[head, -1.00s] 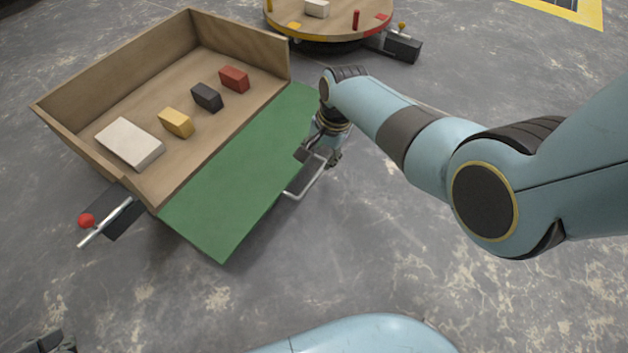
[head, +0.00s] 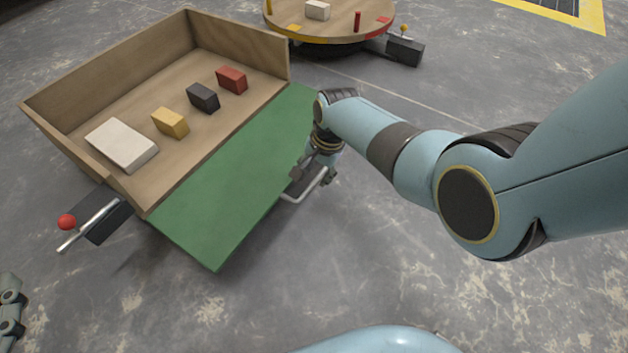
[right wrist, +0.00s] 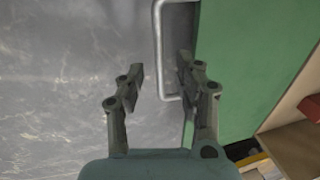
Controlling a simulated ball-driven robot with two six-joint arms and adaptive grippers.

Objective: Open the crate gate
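The wooden crate (head: 100,62) is at the upper left of the head view. Its green gate (head: 232,175) is swung down and slopes out from the crate's open side. A grey metal handle (head: 313,190) is on the gate's outer edge; it also shows in the right wrist view (right wrist: 158,45). My right gripper (right wrist: 160,64) is open at the handle. The handle's bar shows between its fingers, with a gap to the left finger; contact with the right finger is unclear. My left gripper (head: 10,308) is partly visible at the left edge; its fingertips are cut off.
A white block (head: 121,145), a yellow block (head: 170,123), a black block (head: 203,97) and a red block (head: 232,80) lie in the crate. A red-knobbed lever (head: 88,226) is at its near corner. A round turntable (head: 335,22) stands behind. The floor in front is clear.

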